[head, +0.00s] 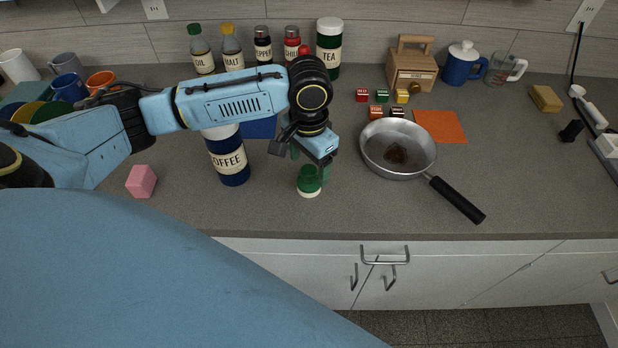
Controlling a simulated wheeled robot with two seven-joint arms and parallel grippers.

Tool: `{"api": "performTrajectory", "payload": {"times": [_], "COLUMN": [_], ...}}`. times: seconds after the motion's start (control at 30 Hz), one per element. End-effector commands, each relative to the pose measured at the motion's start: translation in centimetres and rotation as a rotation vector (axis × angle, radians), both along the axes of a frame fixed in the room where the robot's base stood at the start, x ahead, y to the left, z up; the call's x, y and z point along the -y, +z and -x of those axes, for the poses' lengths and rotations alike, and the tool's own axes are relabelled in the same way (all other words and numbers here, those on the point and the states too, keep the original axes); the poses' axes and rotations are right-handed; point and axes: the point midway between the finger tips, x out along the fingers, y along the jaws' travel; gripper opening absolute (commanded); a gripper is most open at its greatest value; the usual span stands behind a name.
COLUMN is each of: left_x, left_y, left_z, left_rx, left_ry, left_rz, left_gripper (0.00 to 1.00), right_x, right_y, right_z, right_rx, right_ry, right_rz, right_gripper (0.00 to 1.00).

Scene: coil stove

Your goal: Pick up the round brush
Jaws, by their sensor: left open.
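The round brush (309,184) appears to be the small green piece with a pale lower rim. It stands upright on the grey counter near the front, right of the coffee canister. My left gripper (312,166) reaches in from the left and points down at it, just above and around its top. The gripper is open. The gripper hides part of the brush's top, and I cannot tell if the fingers touch it. My right gripper is not in view.
A blue coffee canister (229,160) stands left of the brush, with a pink block (141,181) further left. A steel pan (370,165) with a black handle (457,200) lies to the right. The counter (265,215) in front is clear.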

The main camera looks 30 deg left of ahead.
Motion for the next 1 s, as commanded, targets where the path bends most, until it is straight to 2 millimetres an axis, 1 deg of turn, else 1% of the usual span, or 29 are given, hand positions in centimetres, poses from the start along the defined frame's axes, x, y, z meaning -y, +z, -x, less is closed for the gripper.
{"api": "performTrajectory", "payload": {"times": [0.2,0.3,0.4,0.57,0.6,0.9,0.97,1.0], "left_x": [0.0,-0.1,0.0,0.0,0.0,0.0,0.0,0.0], "left_y": [-3.4,-4.5,-4.8,-4.8,-4.8,-4.8,-4.8,-4.8], "left_z": [-0.1,-0.1,-0.1,-0.1,-0.1,-0.2,-0.2,-0.2], "left_rx": [-0.003,-0.002,0.0,0.001,0.001,0.001,0.001,0.001], "left_ry": [0.0,-0.001,-0.002,-0.002,-0.002,-0.001,-0.001,-0.001], "left_rz": [-0.001,-0.002,0.0,0.0,0.0,-0.001,-0.001,-0.001], "left_gripper": [0.73,0.73,0.73,0.73,0.72,0.32,0.24,0.24], "right_x": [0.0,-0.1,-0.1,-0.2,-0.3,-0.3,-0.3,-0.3], "right_y": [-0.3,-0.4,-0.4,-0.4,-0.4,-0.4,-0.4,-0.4], "right_z": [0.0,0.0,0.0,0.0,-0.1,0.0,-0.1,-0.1], "right_rx": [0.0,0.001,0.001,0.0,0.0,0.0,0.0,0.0], "right_ry": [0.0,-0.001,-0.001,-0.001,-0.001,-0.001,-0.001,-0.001], "right_rz": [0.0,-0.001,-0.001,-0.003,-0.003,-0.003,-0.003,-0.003], "right_gripper": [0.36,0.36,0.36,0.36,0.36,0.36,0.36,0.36]}}
